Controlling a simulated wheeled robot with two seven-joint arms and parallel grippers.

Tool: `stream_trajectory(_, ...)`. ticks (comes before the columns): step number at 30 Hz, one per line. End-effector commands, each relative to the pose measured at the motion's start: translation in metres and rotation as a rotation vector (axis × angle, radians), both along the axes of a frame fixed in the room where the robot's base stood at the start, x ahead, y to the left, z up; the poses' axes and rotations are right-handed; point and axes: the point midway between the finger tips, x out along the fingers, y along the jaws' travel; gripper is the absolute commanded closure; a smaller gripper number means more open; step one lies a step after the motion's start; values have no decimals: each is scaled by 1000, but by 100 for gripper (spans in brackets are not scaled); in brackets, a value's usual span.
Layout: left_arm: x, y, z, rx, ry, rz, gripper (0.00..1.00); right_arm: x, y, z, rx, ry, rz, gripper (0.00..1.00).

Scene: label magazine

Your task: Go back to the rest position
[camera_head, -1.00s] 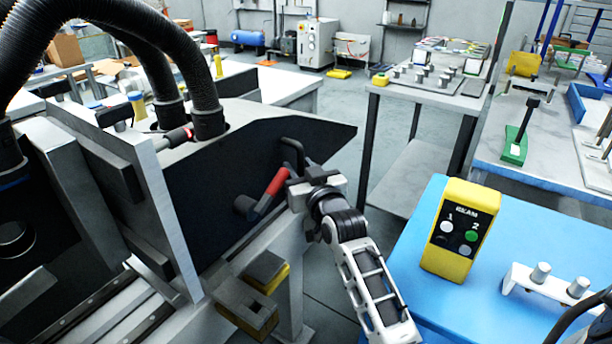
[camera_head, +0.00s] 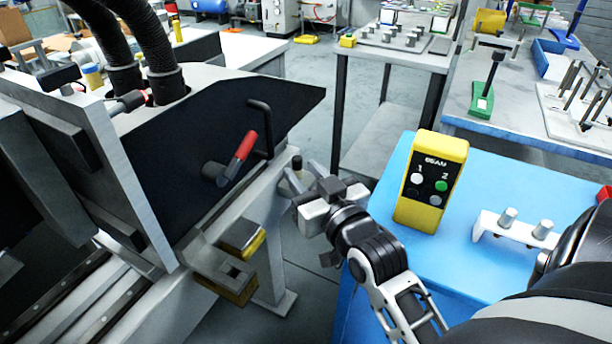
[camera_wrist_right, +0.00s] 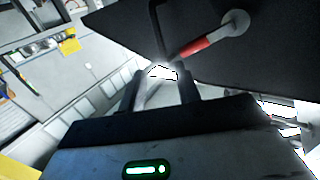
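My right gripper (camera_head: 303,176) is in front of the machine's dark side panel, low and to the right of the red-gripped lever (camera_head: 241,155). Its two fingers are apart with nothing visible between them. The right wrist view shows the same fingers (camera_wrist_right: 161,88) spread, with a bright gap between them. The lever also shows there (camera_wrist_right: 200,45), beyond the fingertips and clear of them. My left gripper is in neither view.
The machine with black hoses (camera_head: 165,70) fills the left. A blue table (camera_head: 490,190) at the right holds a yellow control box (camera_head: 431,180) and a white bracket with pegs (camera_head: 515,230), close to my right arm. Grey floor shows between machine and tables.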

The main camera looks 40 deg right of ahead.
Motion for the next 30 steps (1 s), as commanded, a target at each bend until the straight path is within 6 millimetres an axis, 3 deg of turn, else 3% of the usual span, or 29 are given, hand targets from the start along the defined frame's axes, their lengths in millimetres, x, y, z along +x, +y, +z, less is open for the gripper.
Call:
stream_trajectory(14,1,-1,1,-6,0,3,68,0,0,0,0,0,0,67)
stream_trajectory(17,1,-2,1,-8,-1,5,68,-1,5,-8,-1,22,13,67)
stream_trajectory(20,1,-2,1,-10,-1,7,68,-7,23,-40,-2,106,66,67)
stream_trajectory(23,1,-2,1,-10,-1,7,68,-25,52,-91,-4,242,149,67)
stream_trajectory(27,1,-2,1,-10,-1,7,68,-66,92,-159,-3,433,261,67)
stream_trajectory(30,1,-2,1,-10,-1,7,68,-95,111,-193,-4,536,321,67)
